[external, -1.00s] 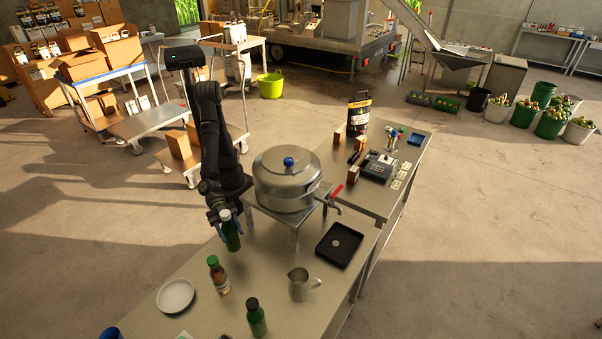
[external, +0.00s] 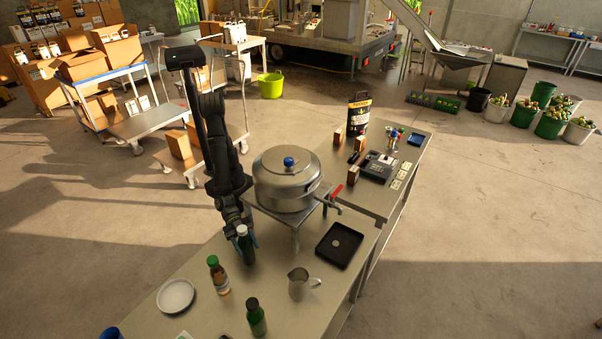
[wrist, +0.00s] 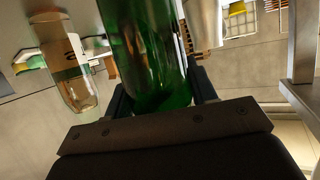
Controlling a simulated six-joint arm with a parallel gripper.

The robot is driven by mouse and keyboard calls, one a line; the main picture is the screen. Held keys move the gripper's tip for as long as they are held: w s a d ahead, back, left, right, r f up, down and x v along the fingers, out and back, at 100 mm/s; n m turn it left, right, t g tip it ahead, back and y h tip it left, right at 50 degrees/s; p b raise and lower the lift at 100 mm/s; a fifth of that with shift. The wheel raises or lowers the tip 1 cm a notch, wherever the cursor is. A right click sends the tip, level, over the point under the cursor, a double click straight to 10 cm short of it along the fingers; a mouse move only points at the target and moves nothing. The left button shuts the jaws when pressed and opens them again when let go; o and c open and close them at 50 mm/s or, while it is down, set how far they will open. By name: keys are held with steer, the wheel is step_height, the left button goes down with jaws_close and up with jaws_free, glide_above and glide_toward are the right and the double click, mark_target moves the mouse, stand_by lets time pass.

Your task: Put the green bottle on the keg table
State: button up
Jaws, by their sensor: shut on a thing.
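My gripper (external: 244,238) is shut on a green bottle (external: 248,252), held upright with its pale top up. The same green bottle (wrist: 150,55) fills the middle of the wrist view between the fingers. It is over the steel keg table (external: 205,265), left of the metal keg (external: 287,185) on its stand. I cannot tell whether its base touches the tabletop. A second dark green bottle (external: 256,320) stands at the table's front. A brown bottle with a green cap (external: 218,277) stands close by, and a bottle also shows at left in the wrist view (wrist: 68,65).
A white plate (external: 175,296), a metal jug (external: 299,284) and a black tray (external: 339,246) are on the table. The keg's stand (external: 297,228) and tap (external: 330,200) are right of my gripper. Bare tabletop lies between the bottles and jug.

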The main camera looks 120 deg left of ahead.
steer(key=shift+f, duration=0.1)
steer(key=o, duration=1.2)
steer(key=shift+o, duration=0.2)
steer(key=shift+s+r, duration=0.25)
steer(key=shift+r, duration=0.05)
steer(key=v, duration=1.1)
steer(key=shift+s+a, duration=0.15)
steer(key=shift+a, duration=0.05)
